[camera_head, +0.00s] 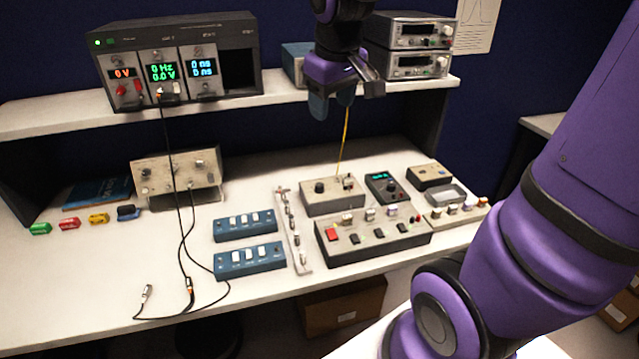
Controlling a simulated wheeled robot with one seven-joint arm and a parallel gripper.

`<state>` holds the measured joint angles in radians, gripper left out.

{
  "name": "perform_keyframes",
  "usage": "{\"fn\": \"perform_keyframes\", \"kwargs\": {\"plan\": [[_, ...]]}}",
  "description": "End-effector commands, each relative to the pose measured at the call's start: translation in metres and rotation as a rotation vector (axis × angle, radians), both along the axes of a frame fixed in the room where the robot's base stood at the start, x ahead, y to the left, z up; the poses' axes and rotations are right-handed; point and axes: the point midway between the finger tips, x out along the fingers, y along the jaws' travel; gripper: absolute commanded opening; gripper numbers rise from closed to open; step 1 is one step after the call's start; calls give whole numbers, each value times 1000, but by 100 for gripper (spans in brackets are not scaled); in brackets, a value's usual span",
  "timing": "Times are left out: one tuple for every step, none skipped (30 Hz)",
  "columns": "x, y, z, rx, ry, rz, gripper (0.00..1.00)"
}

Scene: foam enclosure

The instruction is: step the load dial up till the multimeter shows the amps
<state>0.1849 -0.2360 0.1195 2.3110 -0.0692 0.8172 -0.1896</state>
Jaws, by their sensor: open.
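A beige box (348,197) with a dark round knob (319,187), which looks like the load dial, sits on the bench in the middle. A dark handheld meter (379,190) with a small lit teal display, which looks like the multimeter, lies just right of it. Its reading is too small to tell. My gripper (332,107) hangs above and behind the box at shelf height, fingers pointing down. It is open and empty, well apart from the knob and the meter.
A yellow cable (344,142) runs from behind my gripper to the box. A grey switch panel (372,244) stands in front, with blue switch boxes (262,258) to its left. The shelf (60,120) carries a display rack (190,27) and stacked instruments (413,66). Black leads hang left.

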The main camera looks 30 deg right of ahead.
Motion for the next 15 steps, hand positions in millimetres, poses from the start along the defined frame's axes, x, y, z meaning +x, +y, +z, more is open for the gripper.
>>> {"fn": "perform_keyframes", "kwargs": {"plan": [[14,-5,-10,-1,24,10,56],[21,-7,-15,-3,36,17,56],[31,-11,-22,-4,51,28,56],[38,-14,-27,-5,62,37,56],[45,-16,-33,-6,74,46,56],[55,-20,-41,-6,87,57,56],[62,-23,-47,-5,98,66,56],[68,-26,-54,-3,108,73,56],[77,-29,-63,0,122,85,56],[83,-32,-70,2,132,94,56],[90,-35,-78,4,143,102,56],[98,-39,-87,9,155,113,56],[104,-43,-95,13,164,123,56],[110,-46,-103,17,174,131,56],[117,-49,-114,24,187,143,56]]}}
